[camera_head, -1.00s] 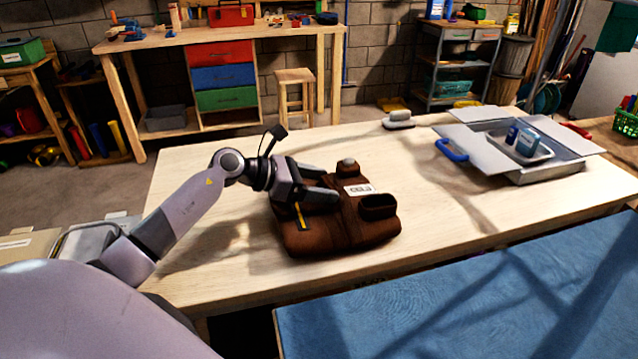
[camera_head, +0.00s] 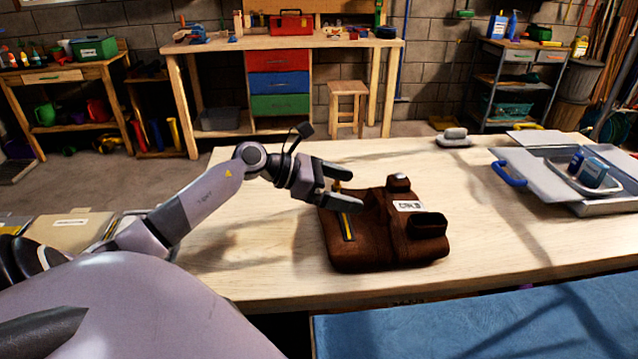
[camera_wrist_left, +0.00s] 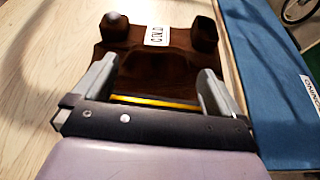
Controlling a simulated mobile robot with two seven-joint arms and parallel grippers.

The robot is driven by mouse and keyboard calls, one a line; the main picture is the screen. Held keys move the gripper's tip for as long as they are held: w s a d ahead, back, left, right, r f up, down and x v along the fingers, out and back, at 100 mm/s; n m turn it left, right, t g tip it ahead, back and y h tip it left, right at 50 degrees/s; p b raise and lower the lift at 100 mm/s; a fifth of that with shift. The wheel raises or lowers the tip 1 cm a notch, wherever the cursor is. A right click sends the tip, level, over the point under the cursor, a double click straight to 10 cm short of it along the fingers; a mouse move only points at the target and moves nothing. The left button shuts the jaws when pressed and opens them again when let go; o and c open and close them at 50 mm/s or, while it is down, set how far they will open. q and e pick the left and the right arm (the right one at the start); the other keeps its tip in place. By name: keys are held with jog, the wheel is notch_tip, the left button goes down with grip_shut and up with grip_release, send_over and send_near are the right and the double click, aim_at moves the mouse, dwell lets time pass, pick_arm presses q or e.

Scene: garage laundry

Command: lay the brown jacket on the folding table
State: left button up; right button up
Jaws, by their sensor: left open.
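The brown jacket (camera_head: 385,238) lies folded in a compact bundle on the light wooden table (camera_head: 520,245), near its front edge. It has a white label, a yellow-edged dark strip and two raised rolled parts. My left gripper (camera_head: 357,190) is open over the jacket's left part, its fingers pointing right. In the left wrist view the jacket (camera_wrist_left: 150,72) shows between and beyond the two spread fingers of the left gripper (camera_wrist_left: 158,65). I cannot tell whether the fingers touch the cloth. My right gripper is not in view.
A grey open case (camera_head: 600,207) with blue bottles is at the table's right. A grey iron-like object (camera_head: 455,138) sits at the back edge. A blue padded surface (camera_head: 480,330) lies in front. The tabletop right of the jacket is clear.

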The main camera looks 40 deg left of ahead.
pick_arm(q)
jog(key=b+v, duration=0.1)
jog(key=v, duration=0.5)
jog(key=shift+a, duration=0.15)
jog(key=shift+s, duration=0.15)
dwell(0.3)
